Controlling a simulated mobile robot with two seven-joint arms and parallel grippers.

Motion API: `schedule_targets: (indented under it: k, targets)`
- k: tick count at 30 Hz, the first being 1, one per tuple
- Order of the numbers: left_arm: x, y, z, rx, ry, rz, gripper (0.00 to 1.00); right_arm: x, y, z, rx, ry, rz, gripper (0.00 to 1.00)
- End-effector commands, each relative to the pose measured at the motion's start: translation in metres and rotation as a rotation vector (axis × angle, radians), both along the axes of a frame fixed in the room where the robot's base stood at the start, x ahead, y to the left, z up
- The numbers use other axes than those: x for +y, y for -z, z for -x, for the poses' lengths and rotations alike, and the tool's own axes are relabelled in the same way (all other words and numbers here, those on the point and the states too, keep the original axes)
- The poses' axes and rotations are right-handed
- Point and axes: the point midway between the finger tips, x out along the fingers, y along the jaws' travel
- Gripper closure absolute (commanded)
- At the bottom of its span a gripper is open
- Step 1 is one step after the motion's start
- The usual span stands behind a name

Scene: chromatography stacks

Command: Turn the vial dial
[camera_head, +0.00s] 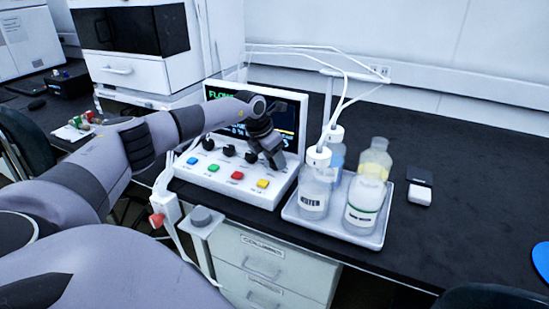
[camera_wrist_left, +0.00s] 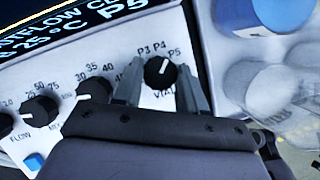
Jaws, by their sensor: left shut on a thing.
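The vial dial (camera_wrist_left: 158,72) is a round black knob with a white pointer line, at the right end of a row of knobs on the white control panel (camera_head: 222,189). Its scale shows P3, P4 and P5, and the pointer leans up and right, near P4 to P5. My left gripper (camera_head: 272,160) reaches down over the right side of the panel. In the left wrist view its two fingers (camera_wrist_left: 160,88) stand on either side of the dial, shut on it. The gripper hides the dial in the head view. The right gripper is not in view.
Other black knobs (camera_head: 229,150) sit left of the dial, above blue, green, red and yellow (camera_head: 263,184) buttons. The screen (camera_head: 285,112) is partly behind my arm. A tray (camera_head: 333,234) of bottles with tubing stands close to the right. The black bench (camera_head: 470,210) farther right is mostly clear.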

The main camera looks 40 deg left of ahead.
Motion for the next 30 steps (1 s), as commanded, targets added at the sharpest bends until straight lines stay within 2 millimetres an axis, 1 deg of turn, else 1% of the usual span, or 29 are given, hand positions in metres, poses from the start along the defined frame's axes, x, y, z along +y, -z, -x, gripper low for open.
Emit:
schedule_targets:
  k: [11,18,24,30]
  targets:
    - [0.002,0.001,-0.002,-0.004,0.343,0.004,0.89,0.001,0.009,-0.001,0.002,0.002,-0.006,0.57]
    - [0.003,0.002,-0.003,-0.005,0.570,0.004,0.89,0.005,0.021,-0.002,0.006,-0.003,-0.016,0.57]
    - [0.003,0.001,-0.003,-0.005,0.698,0.003,0.89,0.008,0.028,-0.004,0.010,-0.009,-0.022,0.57]
    - [0.004,0.000,-0.004,-0.005,0.777,0.002,0.89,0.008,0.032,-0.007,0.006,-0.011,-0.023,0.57]
